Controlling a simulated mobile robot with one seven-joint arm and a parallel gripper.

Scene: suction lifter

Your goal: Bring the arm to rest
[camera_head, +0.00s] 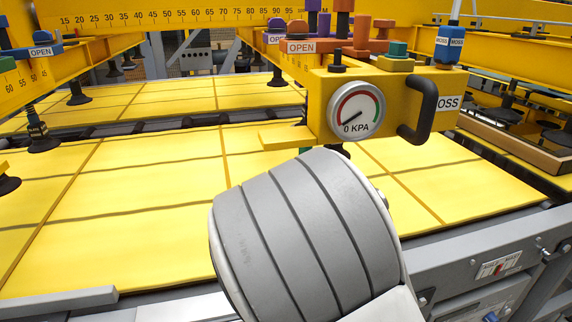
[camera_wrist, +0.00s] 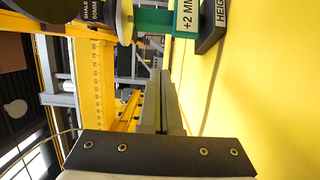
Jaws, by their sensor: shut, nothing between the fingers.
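My arm shows in the head view as a large grey banded link (camera_head: 305,230) in front of the yellow panels (camera_head: 150,210). My gripper is hidden behind it there. In the wrist view my gripper (camera_wrist: 162,82) is shut, its two dark fingers together with nothing between them. A yellow surface (camera_wrist: 270,90) fills the right side of that view. A green block marked +2 MM (camera_wrist: 166,22) and a dark block marked HEIGHT (camera_wrist: 212,22) lie beyond the fingertips. I cannot tell if the fingers touch anything.
A yellow lifter block with a gauge reading 0 KPA (camera_head: 355,109) and a black handle (camera_head: 418,112) stands just beyond my arm. A scaled yellow beam (camera_head: 170,16) crosses above. Suction cups (camera_head: 43,140) hang at left. A grey rail (camera_head: 500,250) runs at right.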

